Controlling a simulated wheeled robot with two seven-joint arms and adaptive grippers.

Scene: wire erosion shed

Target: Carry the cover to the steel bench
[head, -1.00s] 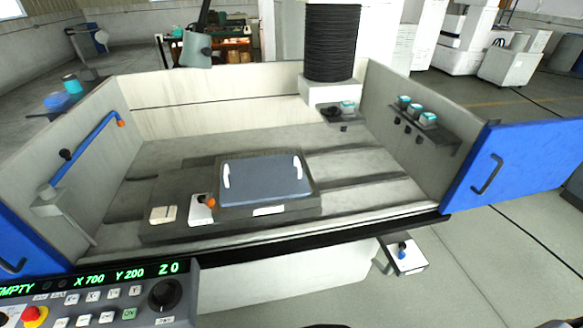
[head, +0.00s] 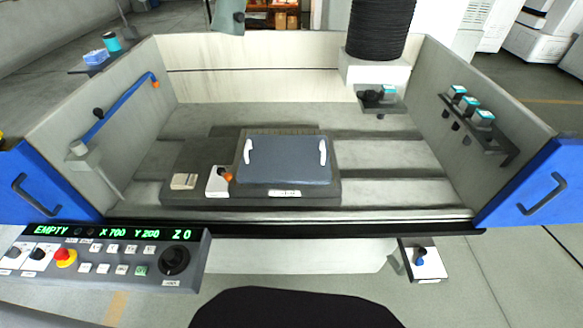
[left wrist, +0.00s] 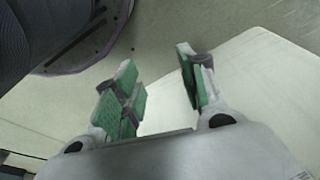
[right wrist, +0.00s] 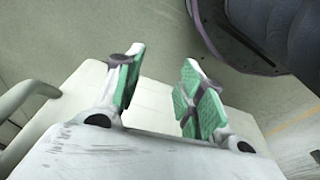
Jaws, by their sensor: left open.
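The cover (head: 287,160) is a flat dark blue-grey panel with two white handles, one at its left side and one at its right side. It lies on a dark block inside the machine's tank in the head view. My left gripper (left wrist: 158,90) is open and empty in the left wrist view, with green pads apart over the pale floor. My right gripper (right wrist: 158,92) is open and empty in the right wrist view. Neither gripper shows in the head view, and both are away from the cover. I cannot identify the steel bench in these views.
The tank's low front edge (head: 300,218) lies before the cover, with blue doors (head: 535,190) swung out at both sides. A control panel (head: 105,258) stands front left. A white box with an orange knob (head: 219,181) sits beside the cover. A black column (head: 380,28) hangs behind.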

